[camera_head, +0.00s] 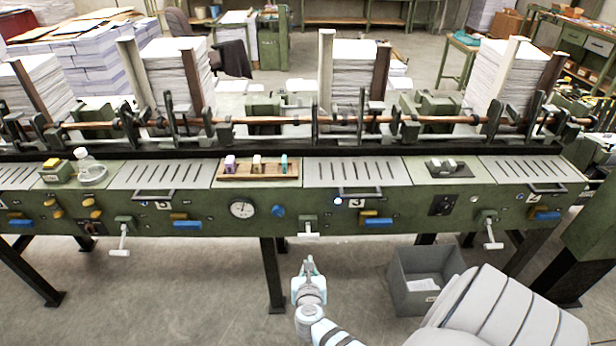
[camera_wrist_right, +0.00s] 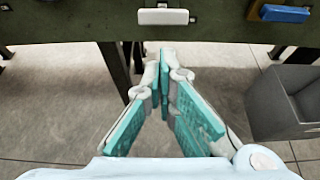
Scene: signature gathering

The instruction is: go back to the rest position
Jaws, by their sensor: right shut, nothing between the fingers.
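My right gripper (camera_head: 309,264) is in the lower middle of the head view, in front of the green gathering machine (camera_head: 405,202). Its teal-padded fingers (camera_wrist_right: 164,62) meet at the tips in the right wrist view, shut with nothing between them. It is apart from the machine; a white-handled lever (camera_head: 308,235) on the front panel lies just beyond it, and its white grip also shows at the top of the wrist view (camera_wrist_right: 163,16). My left gripper is not in view.
A grey bin (camera_head: 408,282) with white contents stands on the floor to the right, also in the wrist view (camera_wrist_right: 283,100). A dark table leg (camera_head: 271,275) is left of the gripper. Blue handles (camera_head: 378,221) jut from the panel. Floor at lower left is clear.

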